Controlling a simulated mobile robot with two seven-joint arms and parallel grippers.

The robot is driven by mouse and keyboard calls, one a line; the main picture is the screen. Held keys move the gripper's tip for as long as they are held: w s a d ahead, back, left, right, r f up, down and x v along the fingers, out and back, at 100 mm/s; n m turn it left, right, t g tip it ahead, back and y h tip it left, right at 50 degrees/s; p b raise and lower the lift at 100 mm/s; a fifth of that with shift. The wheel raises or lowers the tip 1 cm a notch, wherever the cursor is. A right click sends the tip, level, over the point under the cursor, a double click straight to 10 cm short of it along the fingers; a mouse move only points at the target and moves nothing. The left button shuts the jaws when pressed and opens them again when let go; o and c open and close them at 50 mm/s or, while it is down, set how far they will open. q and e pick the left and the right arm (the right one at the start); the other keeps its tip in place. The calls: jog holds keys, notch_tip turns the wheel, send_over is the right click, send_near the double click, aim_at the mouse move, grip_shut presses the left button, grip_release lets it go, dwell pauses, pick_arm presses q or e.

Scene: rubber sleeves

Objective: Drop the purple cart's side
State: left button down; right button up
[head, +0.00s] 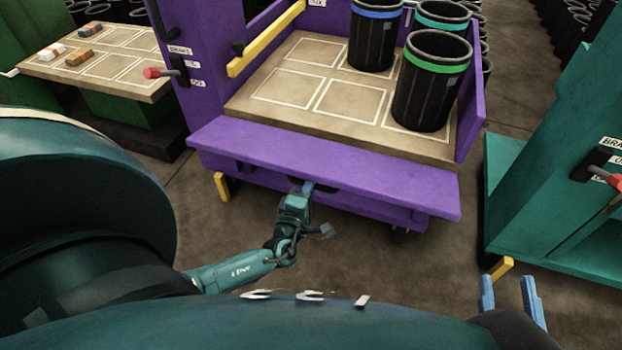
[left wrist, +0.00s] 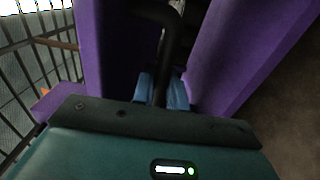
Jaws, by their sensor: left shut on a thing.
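The purple cart (head: 198,105) stands in front of me. Its side (head: 330,172) is a long purple panel that juts out along the front edge of the tan deck (head: 290,90), broad face up; I cannot tell its exact tilt. My left gripper (head: 308,187) is low at the panel's outer face, partly hidden by its edge. In the left wrist view its blue fingers (left wrist: 163,90) are shut on a black bar-like handle (left wrist: 168,35) between purple parts. My right gripper (head: 514,298) is at lower right, its two blue fingers apart and empty, away from the cart.
Black bins with blue (head: 375,35) and green (head: 433,85) bands stand on the deck's right part; its left part is bare. A green cart with a tan top (head: 120,75) is at left. A teal cart (head: 555,185) stands close at right. Brown floor is open in front.

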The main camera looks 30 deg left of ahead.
pick_arm(q)
jog(key=shift+w+a+r, duration=0.1)
jog(key=shift+w+r, duration=0.05)
jog(key=shift+r, duration=0.15)
jog(key=c, duration=1.6)
grip_release()
jog(key=shift+o, duration=0.5)
jog(key=shift+f, duration=0.1)
